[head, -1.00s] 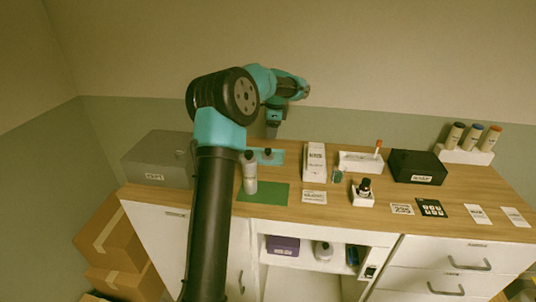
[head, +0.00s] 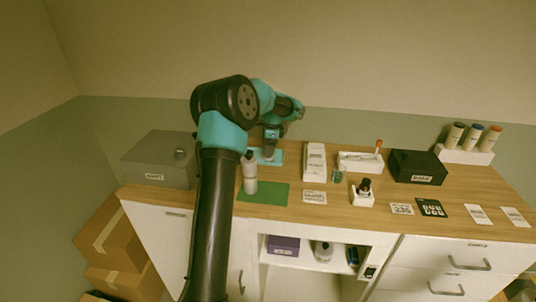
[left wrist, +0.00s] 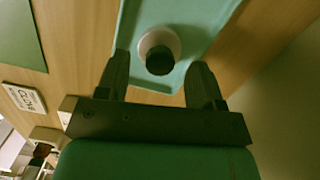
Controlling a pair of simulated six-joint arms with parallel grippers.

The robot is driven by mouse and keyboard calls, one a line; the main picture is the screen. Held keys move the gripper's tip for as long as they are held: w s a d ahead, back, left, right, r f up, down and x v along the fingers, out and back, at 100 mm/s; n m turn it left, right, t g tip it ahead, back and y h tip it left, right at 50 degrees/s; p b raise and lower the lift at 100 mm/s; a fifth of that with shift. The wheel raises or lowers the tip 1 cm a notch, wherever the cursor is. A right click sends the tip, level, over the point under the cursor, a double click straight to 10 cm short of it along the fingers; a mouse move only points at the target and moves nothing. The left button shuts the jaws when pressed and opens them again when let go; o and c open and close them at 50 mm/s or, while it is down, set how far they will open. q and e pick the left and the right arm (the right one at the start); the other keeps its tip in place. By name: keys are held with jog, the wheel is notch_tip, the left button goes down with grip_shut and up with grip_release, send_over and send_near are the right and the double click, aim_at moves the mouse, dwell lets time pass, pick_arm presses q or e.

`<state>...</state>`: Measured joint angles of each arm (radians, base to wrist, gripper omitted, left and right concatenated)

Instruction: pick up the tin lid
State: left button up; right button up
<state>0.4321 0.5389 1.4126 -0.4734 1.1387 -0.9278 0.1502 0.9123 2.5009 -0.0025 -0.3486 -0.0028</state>
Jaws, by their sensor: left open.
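A grey box-shaped tin (head: 148,176) with a label stands at the left end of the counter. Its flat lid (head: 158,146) is on top and has a small round knob (head: 179,153). My left gripper (head: 268,157) is away to the right of the tin, low over a teal tray (head: 278,161). In the left wrist view my left gripper (left wrist: 160,78) is open. A pale round item with a dark top (left wrist: 160,60), seemingly a capped bottle, stands on the tray (left wrist: 205,15) just beyond and between the fingertips. My right gripper does not show.
A white bottle (head: 250,180) stands at the green mat (head: 270,193), close to my left arm. A white carton (head: 314,163), a white tray (head: 352,166) and a black box (head: 418,167) stand to the right. Cards lie along the front.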

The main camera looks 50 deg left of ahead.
pick_arm(q)
notch_tip(320, 180, down, 2)
jog(key=shift+s+a, duration=0.1)
dwell(0.4)
jog(key=c, duration=1)
jog(key=shift+r, duration=0.1)
notch_tip(320, 180, up, 10)
jog(key=shift+f, duration=0.1)
dwell(0.6)
